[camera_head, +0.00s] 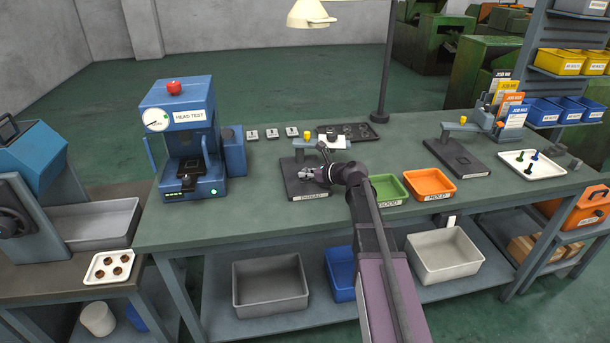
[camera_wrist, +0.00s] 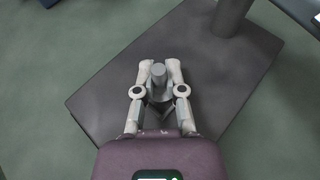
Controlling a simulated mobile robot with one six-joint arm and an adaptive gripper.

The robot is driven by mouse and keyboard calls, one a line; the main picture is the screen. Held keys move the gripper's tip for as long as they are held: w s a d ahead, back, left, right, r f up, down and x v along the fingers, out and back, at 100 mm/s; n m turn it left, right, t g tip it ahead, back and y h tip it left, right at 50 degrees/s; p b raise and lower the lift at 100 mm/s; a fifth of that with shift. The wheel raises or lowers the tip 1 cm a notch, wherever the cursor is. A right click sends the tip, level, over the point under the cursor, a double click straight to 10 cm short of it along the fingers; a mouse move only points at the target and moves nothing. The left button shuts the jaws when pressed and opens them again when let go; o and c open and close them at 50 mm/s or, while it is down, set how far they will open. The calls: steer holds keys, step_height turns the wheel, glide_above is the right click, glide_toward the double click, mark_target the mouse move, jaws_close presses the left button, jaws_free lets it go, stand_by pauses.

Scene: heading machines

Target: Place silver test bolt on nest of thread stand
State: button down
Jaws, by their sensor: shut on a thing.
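My gripper (camera_head: 309,174) is over the dark base of the thread stand (camera_head: 295,189), which bears a "THREAD" label on its front edge. In the wrist view my gripper (camera_wrist: 160,76) is shut on a grey metal bolt (camera_wrist: 158,70), whose round top shows between the fingertips. The thread stand's dark plate (camera_wrist: 210,75) lies beneath, with its post at the top right of the wrist view. The lower part of the bolt and the nest under it are hidden by the fingers. I cannot tell whether the bolt touches the nest.
The blue head test machine (camera_head: 188,140) stands to the left. A green bin (camera_head: 390,188) and an orange bin (camera_head: 430,183) sit right of my arm. A second stand (camera_head: 458,157) and a white tray with several bolts (camera_head: 545,168) are farther right. The front left bench top is clear.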

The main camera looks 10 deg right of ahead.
steer(key=shift+f, duration=0.15)
steer(key=c, duration=0.7)
jaws_free()
steer(key=shift+r, duration=0.3)
steer(key=p+v, duration=0.4)
steer(key=v, duration=0.8)
